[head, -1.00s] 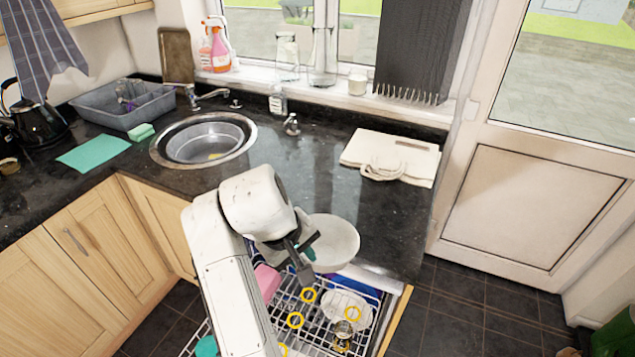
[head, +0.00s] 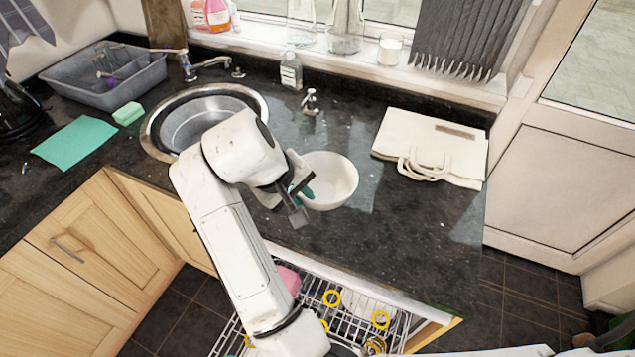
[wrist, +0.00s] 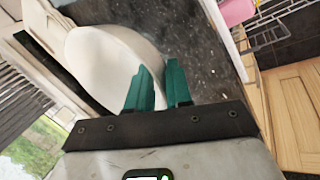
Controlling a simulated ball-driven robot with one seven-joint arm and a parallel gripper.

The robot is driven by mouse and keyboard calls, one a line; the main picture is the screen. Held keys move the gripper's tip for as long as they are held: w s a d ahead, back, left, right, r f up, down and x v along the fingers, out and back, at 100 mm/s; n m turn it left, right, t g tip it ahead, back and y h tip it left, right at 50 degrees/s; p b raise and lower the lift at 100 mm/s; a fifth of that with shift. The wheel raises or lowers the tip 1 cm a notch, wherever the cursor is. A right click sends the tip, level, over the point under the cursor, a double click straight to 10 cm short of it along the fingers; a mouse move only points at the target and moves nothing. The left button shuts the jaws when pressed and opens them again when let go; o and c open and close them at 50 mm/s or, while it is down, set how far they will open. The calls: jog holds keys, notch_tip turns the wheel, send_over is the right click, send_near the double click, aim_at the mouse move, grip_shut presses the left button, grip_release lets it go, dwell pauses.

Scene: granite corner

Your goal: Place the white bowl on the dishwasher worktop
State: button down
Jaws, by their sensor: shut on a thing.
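The white bowl (head: 330,181) shows upright in the head view, over the dark worktop (head: 400,235) to the right of the sink. I cannot tell whether its base touches the worktop. My gripper (head: 302,194) is at the bowl's left rim, shut on it. In the wrist view the bowl (wrist: 112,65) fills the upper left, and the teal fingertips (wrist: 160,88) are at its near edge. The open dishwasher rack (head: 310,300) lies below the worktop's front edge.
A folded cream bag (head: 432,148) lies on the worktop to the right. The sink (head: 200,115), a soap bottle (head: 291,72) and a small tap fitting (head: 310,103) are behind and left. The worktop between bowl and bag is clear.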

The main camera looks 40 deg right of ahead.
jog(key=w+d, duration=0.1)
jog(key=w+d+f, duration=0.1)
jog(key=w+f, duration=0.1)
jog(key=w, duration=0.1)
jog(key=shift+d, duration=0.4)
jog(key=w+d+f+b, duration=0.1)
jog(key=w+f, duration=0.1)
jog(key=w+d+f+b, duration=0.1)
jog(key=w+f+b, duration=0.1)
jog(key=w+d+f+b, duration=0.1)
jog(key=w+f+b, duration=0.1)
jog(key=shift+d, duration=0.25)
jog(key=shift+w+d+f, duration=0.1)
jog(key=shift+w+f, duration=0.05)
jog(key=shift+f, duration=0.1)
jog(key=shift+w+d+f, duration=0.2)
jog(key=shift+w+f, duration=0.1)
jog(key=shift+f, duration=0.15)
jog(key=shift+f+p, duration=0.75)
jog(key=shift+f, duration=0.85)
jog(key=c, duration=1.5)
grip_release()
jog(key=shift+f, duration=0.15)
jog(key=o, duration=0.5)
jog(key=shift+c, duration=0.2)
